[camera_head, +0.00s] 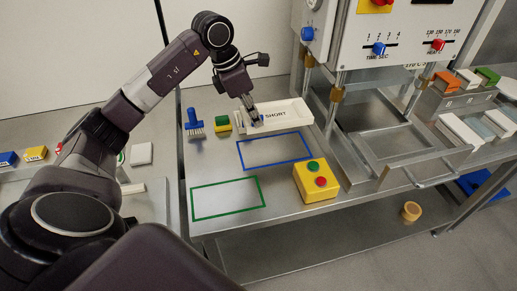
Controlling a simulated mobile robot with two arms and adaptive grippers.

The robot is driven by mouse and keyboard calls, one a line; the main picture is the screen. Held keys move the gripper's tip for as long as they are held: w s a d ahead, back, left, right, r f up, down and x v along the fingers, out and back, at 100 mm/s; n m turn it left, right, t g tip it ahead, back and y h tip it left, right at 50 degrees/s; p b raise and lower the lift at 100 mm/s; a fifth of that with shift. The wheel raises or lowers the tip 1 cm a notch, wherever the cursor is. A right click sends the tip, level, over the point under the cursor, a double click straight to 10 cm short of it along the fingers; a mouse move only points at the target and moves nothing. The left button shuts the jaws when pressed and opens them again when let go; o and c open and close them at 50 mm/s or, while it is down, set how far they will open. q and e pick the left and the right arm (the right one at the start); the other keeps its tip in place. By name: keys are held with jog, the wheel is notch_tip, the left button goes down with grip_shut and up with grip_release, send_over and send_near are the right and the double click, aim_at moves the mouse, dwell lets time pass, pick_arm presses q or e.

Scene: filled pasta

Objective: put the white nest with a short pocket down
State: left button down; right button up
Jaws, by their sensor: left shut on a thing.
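The white nest (294,108), a shallow tray marked "SHORT", is at the back of the steel table, behind the blue outlined rectangle (275,165). My left gripper (256,124) reaches down from above at the nest's left end and is shut on it. The fingertips and the pocket are partly hidden or too small to make out. I cannot tell whether the nest touches the table or is slightly above it. My right gripper is out of view.
A blue brush (194,121) and a yellow-green sponge (222,124) are left of the nest. A yellow box (305,188) with green and red buttons stands in front. The press (395,48) with its metal frame is at the right. The green outlined rectangle (225,198) is empty.

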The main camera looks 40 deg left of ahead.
pick_arm(q)
jog(key=shift+f+p, duration=1.25)
jog(key=shift+f, duration=5.35)
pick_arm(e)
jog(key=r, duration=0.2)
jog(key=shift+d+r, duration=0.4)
pick_arm(q)
jog(key=c, duration=2.1)
grip_release()
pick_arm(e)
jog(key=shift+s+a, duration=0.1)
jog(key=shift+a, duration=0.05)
